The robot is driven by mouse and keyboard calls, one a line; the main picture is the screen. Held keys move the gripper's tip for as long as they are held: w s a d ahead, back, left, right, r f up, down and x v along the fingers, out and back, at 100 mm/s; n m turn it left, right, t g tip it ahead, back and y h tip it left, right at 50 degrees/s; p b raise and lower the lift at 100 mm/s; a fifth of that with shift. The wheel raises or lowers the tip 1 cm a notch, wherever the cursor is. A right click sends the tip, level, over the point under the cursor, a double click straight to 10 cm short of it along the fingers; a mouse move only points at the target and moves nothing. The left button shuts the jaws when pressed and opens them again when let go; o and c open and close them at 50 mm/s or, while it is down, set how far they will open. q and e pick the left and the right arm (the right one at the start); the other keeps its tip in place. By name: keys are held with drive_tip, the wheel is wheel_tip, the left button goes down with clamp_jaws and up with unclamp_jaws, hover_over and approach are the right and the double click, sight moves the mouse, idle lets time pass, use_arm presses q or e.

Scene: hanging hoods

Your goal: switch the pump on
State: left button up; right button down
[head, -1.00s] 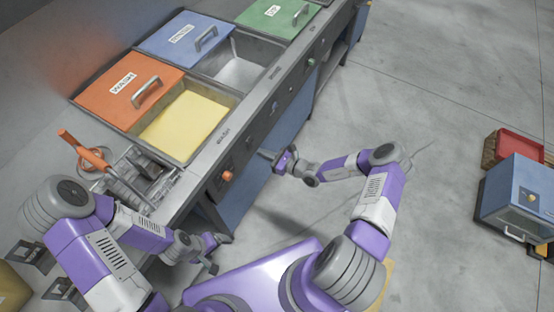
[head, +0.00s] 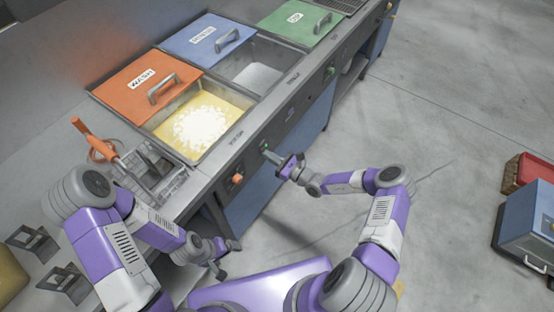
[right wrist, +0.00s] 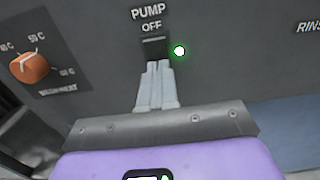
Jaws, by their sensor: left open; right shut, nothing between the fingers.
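The pump switch (right wrist: 154,46) is a small dark switch on the grey front panel, under the words PUMP and OFF in the right wrist view. A green light (right wrist: 179,50) glows beside it. My right gripper (right wrist: 157,66) is shut and empty, its fingertips right at the switch's lower edge; I cannot tell whether they touch. In the head view my right gripper (head: 268,152) reaches the panel below the yellow basin (head: 240,101), where a white frothy patch (head: 200,126) covers the liquid. My left gripper (head: 220,262) is open and empty, low beside the counter's front.
An orange heat dial (right wrist: 28,67) sits left of the switch. Orange (head: 125,92), blue (head: 185,48) and green (head: 285,22) lids lie along the counter. A wire rack (head: 160,180) stands at the left. A blue box (head: 530,220) is on the floor at right; the floor between is clear.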

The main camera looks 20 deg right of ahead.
drive_tip(key=f+p+v, duration=0.1)
drive_tip(key=p+v, duration=0.1)
drive_tip(key=v, duration=1.2)
drive_tip(key=shift+f, duration=0.2)
drive_tip(key=shift+w, duration=0.1)
drive_tip(key=s+a+f+n+g, duration=0.4)
drive_tip(key=s+a+n+g, duration=0.8)
drive_tip(key=s+a+g, duration=0.2)
drive_tip(key=s+d+r+n+h, duration=0.1)
drive_tip(key=s+n+h, duration=0.5)
drive_tip(key=n, duration=0.7)
drive_tip(key=shift+d+r+t+h, duration=0.3)
drive_tip(key=shift+r+h, duration=0.4)
drive_tip(key=shift+h, duration=0.1)
